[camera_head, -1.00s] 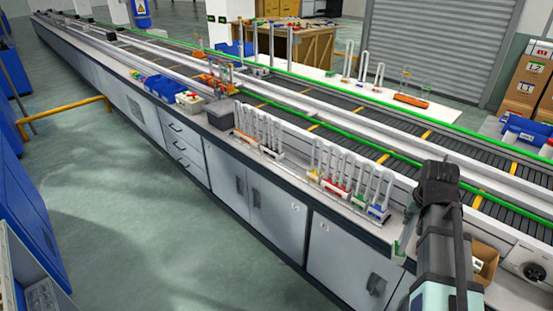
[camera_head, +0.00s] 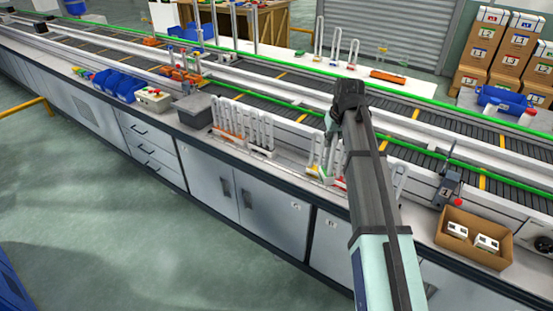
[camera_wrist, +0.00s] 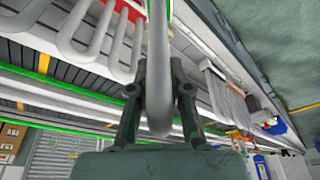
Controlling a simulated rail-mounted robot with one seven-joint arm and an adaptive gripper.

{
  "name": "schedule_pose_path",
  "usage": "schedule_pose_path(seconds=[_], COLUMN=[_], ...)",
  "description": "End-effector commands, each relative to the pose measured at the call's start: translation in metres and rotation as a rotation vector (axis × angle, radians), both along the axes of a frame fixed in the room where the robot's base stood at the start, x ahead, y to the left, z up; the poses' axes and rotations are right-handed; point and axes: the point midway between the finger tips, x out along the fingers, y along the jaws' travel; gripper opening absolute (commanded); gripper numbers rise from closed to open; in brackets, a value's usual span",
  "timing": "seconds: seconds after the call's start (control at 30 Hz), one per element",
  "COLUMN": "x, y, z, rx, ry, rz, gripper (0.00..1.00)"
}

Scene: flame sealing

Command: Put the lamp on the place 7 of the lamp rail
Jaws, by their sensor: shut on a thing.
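My gripper (camera_wrist: 157,100) is shut on a pale U-shaped glass lamp (camera_wrist: 158,60), whose bend is between the fingers in the wrist view. A little green shows at the lamp's far end. In the head view my gripper (camera_head: 331,125) is over the bench front, partly hidden by my arm. A green-based lamp (camera_head: 326,176) shows below it. Several U-shaped lamps (camera_wrist: 90,35), some over a red base, stand close beside the held lamp. A row of white lamps (camera_head: 243,127) stands farther left on the bench. I cannot read place numbers on the rail.
A grey box (camera_head: 192,110) and blue bins (camera_head: 113,85) stand left of the white lamps. A cardboard box (camera_head: 474,237) with white parts stands to the right. The conveyor (camera_head: 290,92) runs behind the bench, with green edge strips.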

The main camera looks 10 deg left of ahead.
Motion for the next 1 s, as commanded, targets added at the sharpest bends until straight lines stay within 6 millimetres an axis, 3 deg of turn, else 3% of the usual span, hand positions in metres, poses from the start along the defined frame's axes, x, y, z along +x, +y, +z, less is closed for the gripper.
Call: schedule_pose_path(seconds=[0.03,0.1,0.5,0.63,0.8,1.0], x=[0.027,0.047,0.154,0.176,0.188,0.187], y=[0.017,0.036,0.144,0.168,0.183,0.185], z=[0.013,0.023,0.081,0.094,0.1,0.076], rx=[0.002,0.002,0.003,0.001,-0.001,0.0], ry=[0.001,0.003,-0.002,-0.009,-0.017,-0.016], rz=[0.046,0.114,0.547,0.679,0.781,0.804], gripper=[0.0,0.0,0.0,0.0,0.0,0.0])
